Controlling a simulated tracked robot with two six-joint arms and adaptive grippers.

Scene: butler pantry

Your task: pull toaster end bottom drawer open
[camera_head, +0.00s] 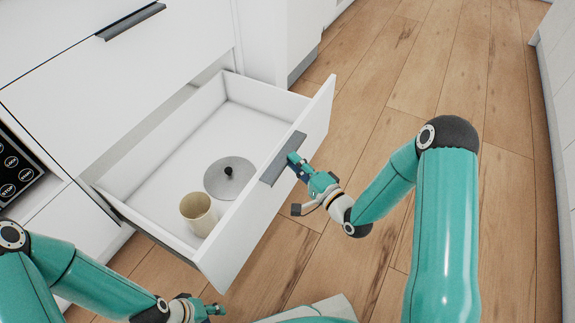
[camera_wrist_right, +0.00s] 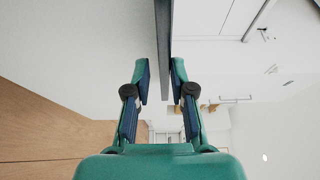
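A white drawer (camera_head: 262,222) stands well pulled out from the white cabinet, with its inside in view. My right gripper (camera_head: 296,163) is at this handle. In the right wrist view its two fingers (camera_wrist_right: 160,82) stand either side of the grey handle strip (camera_wrist_right: 163,40), with a gap showing at the left finger, so it looks open around the handle. My left gripper (camera_head: 213,310) is low in the head view, apart from the drawer; its finger opening is unclear.
Inside the drawer are a beige cup (camera_head: 197,212) and a round grey lid (camera_head: 227,190) with a black knob. A shut drawer (camera_head: 110,60) is above. The wooden floor (camera_head: 400,75) at right is clear.

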